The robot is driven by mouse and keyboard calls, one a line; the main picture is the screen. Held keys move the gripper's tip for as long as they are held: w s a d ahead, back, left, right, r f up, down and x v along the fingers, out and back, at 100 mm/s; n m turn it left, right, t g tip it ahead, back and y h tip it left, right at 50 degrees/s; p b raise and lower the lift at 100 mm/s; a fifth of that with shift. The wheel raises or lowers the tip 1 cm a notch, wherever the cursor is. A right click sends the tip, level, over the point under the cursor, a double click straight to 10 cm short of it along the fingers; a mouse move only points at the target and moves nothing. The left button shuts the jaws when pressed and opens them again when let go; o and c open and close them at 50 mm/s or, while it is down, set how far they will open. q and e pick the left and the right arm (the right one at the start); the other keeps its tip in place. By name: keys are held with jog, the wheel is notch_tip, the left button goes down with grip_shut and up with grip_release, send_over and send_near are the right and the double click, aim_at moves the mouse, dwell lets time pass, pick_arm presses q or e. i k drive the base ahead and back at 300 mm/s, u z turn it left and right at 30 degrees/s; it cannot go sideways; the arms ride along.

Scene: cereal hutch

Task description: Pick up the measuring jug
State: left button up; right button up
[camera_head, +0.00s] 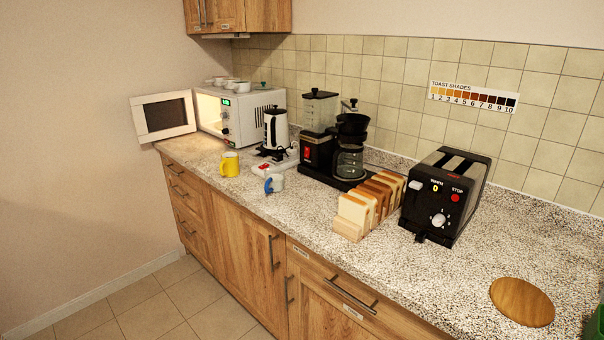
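I cannot make out a clear measuring jug in the head view. Among the vessels on the counter are a yellow mug (230,165) and a white mug with a blue handle (276,183). A glass carafe (349,163) sits in the black coffee maker (352,125). A white and black kettle (275,130) stands in front of the microwave. Neither of my grippers is in view.
A microwave (240,110) has its door (164,116) open at the left, with small white cups on top. Bread slices (372,200) stand in a rack beside a black toaster (445,195). A round wooden board (522,301) lies front right; a green object (596,328) is cut off.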

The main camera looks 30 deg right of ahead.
aim_at(274, 176)
jog(key=z, duration=0.7)
jog(key=i, duration=0.85)
jog(key=z, duration=0.85)
